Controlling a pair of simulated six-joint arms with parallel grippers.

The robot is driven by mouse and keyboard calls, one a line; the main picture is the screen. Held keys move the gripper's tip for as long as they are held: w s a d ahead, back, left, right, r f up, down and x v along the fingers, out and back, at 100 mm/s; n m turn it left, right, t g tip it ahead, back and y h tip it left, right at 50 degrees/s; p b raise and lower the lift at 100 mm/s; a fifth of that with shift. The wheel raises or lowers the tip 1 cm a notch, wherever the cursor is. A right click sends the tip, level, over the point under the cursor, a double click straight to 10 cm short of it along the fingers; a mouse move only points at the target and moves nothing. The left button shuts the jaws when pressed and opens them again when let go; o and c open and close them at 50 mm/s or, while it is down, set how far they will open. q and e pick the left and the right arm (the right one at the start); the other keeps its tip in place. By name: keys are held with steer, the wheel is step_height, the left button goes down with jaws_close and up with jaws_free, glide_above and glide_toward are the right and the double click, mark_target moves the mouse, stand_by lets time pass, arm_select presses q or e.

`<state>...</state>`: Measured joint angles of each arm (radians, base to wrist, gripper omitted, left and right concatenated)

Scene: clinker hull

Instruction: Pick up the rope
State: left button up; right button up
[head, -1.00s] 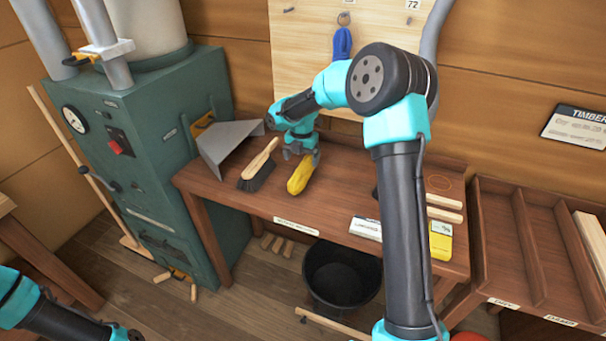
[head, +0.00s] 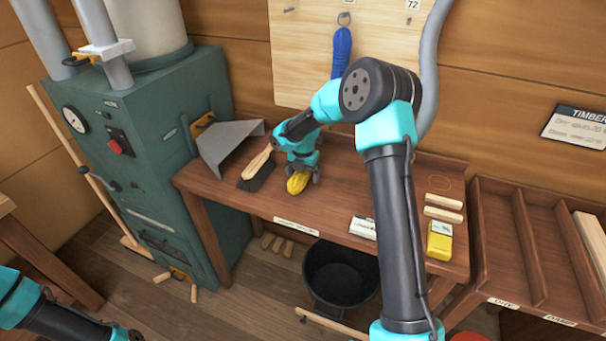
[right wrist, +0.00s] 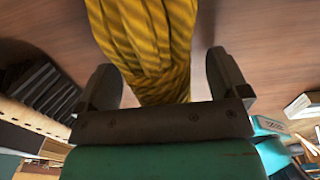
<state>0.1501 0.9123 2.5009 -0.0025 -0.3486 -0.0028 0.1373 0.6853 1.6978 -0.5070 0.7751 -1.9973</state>
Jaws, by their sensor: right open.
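A coiled yellow rope (head: 297,184) lies on the wooden bench (head: 340,195), mostly hidden under my right gripper in the head view. My right gripper (head: 303,176) points down over the rope and is open. In the right wrist view the rope (right wrist: 150,45) runs between the two spread fingers (right wrist: 166,82), with a gap to the right finger; the left finger is close beside it. I cannot tell whether that finger touches it. A blue rope-like bundle (head: 341,52) hangs from a hook on the board.
A yellow box (head: 439,240) and wooden strips (head: 443,207) lie to the right. A green machine (head: 150,150) stands left. A black bucket (head: 342,272) sits below the bench.

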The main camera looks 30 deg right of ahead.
steer(key=shift+f, duration=0.35)
steer(key=shift+c, duration=0.2)
steer(key=c, duration=1.1)
